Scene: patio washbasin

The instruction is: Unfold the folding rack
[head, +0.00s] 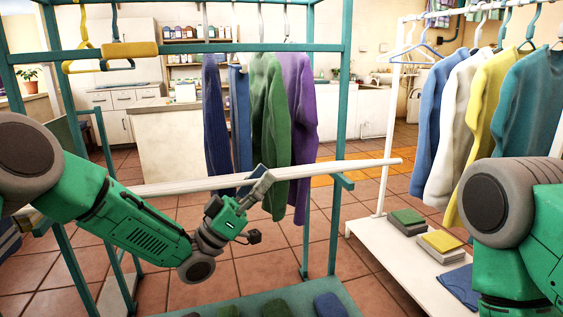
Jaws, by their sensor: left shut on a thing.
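A teal-framed rack (340,130) stands in front of me, and a long white bar (350,166) runs across it at mid height. The bar's right end rests by a small teal bracket (342,182) and sticks out past the post. I take these to be the folding rack. My left gripper (262,190) is at the middle of the bar and appears shut on it. Its fingers partly hide the bar there. My right arm comes in at the right edge; its gripper is out of view.
Yellow hangers (100,60) hang at upper left.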

